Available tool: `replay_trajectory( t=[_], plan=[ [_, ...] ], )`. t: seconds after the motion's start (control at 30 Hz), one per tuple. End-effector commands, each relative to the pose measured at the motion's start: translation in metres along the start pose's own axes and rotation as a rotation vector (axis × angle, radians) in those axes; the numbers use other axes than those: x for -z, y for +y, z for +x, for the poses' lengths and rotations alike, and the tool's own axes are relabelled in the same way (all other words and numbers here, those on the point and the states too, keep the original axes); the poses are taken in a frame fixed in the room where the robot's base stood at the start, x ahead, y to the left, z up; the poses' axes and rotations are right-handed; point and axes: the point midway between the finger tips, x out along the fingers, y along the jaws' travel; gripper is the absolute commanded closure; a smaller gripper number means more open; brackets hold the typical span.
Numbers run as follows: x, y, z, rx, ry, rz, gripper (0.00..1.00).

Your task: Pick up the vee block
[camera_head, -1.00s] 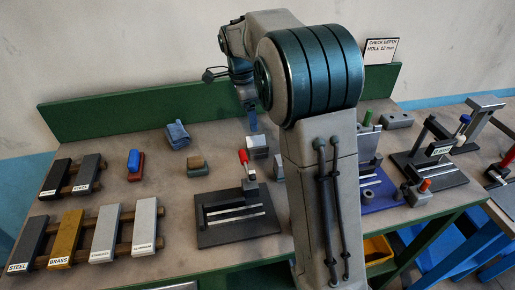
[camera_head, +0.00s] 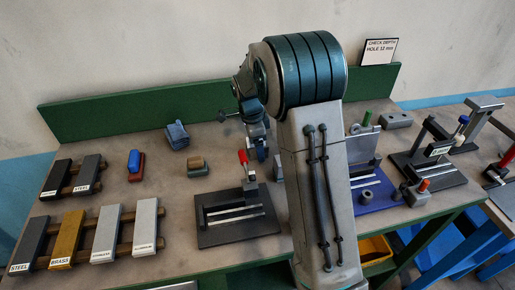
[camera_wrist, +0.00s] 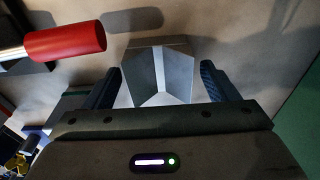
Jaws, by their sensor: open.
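In the wrist view the vee block (camera_wrist: 172,75) is a grey metal block with a V-shaped groove. It lies between the two dark fingers of my gripper (camera_wrist: 160,70), with a gap visible on each side. My gripper is open and holds nothing. In the head view my gripper (camera_head: 260,150) is low over the bench, just behind the red-handled fixture. There the gripper and wrist hide most or all of the block.
A red handle (camera_wrist: 65,42) is close to the left finger in the wrist view. It belongs to the dark clamp fixture (camera_head: 237,232) on the bench. A small grey block (camera_head: 278,167) stands just right of my gripper.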

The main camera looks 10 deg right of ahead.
Motion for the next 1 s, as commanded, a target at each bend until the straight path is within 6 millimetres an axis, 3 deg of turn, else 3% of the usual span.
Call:
replay_trajectory(
  t=[0.13,0.4,0.77,1.0],
  plan=[
    [0.0,0.0,0.0,0.0,0.0,0.0,0.23],
    [0.0,0.0,-0.001,0.001,0.0,0.0,0.98],
    [0.001,-0.001,-0.005,0.005,0.0,0.001,1.0],
    [0.004,-0.001,-0.025,0.007,0.001,0.002,1.0]
  ],
)
